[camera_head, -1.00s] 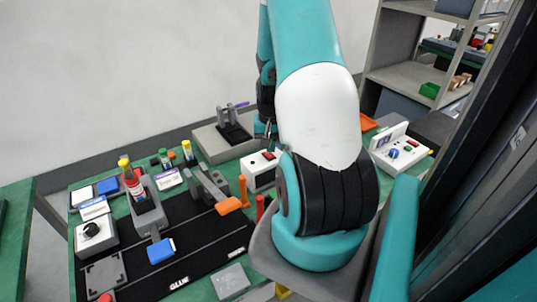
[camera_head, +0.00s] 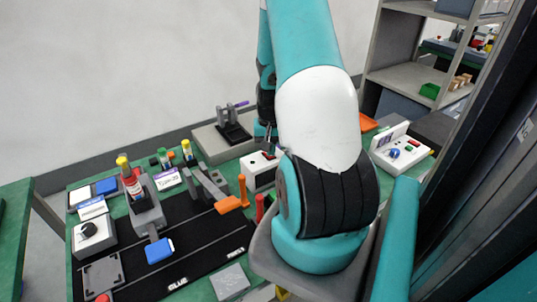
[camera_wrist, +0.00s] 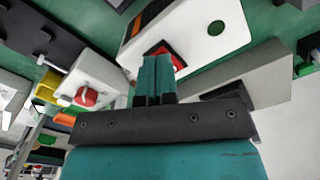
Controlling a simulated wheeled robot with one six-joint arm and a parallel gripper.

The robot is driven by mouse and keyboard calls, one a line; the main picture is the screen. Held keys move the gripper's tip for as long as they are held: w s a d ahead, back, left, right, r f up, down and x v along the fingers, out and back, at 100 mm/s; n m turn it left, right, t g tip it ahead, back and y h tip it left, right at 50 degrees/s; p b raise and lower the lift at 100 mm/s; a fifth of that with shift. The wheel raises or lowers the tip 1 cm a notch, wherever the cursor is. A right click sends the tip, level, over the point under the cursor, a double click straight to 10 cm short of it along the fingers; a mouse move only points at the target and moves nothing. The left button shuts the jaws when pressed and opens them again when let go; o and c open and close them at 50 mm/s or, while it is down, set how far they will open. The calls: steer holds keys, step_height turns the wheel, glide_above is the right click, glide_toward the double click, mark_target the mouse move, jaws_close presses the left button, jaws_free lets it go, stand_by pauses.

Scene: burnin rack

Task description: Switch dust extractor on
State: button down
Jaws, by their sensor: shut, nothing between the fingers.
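A white box (camera_head: 257,176) with a red rocker switch (camera_head: 270,156) on its top stands at the back middle of the green bench, partly hidden behind my arm. In the wrist view the white box (camera_wrist: 205,38) shows large, with its red rocker (camera_wrist: 166,50) in a dark frame. My gripper (camera_wrist: 156,62) is shut and empty, and its teal fingertips overlap the near part of the rocker in that view. I cannot tell whether they touch it. In the head view my gripper (camera_head: 269,140) is a small dark shape just above the box.
Orange-handled (camera_head: 228,204) and red upright (camera_head: 259,207) items stand left of my arm. A grey plate with a black stand (camera_head: 233,131) is behind the box. A white panel with a blue knob (camera_head: 396,153) is at right. The wrist view shows a box with a red knob (camera_wrist: 86,97).

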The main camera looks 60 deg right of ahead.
steer(key=shift+f, duration=0.35)
steer(key=shift+r, duration=0.1)
step_height(320, 180, up, 7)
steer(key=p, duration=0.5)
steer(key=shift+p, duration=0.3)
stand_by(0.5)
steer(key=w+a+r+n+y, duration=0.1)
steer(key=w+a+r+n, duration=0.25)
steer(key=a, duration=0.45)
steer(key=w+a+r+n+t, duration=0.1)
steer(key=w+a+r+n, duration=0.1)
steer(key=a+r, duration=0.45)
steer(key=w+a+r+n+y, duration=0.1)
steer(key=w+a+r+n, duration=0.2)
steer(key=a, duration=0.6)
steer(key=s+a+r+n, duration=0.3)
steer(key=s+a, duration=0.1)
steer(key=a, duration=0.2)
steer(key=s+a+r+n+y, duration=0.1)
steer(key=s+a+r+n, duration=0.2)
steer(key=a, duration=0.4)
steer(key=s+a+r+n+g+y+b, duration=0.1)
steer(key=s+a+r+n, duration=0.2)
steer(key=s+a, duration=0.4)
steer(key=shift+s+n, duration=0.25)
steer(key=shift+n, duration=0.5)
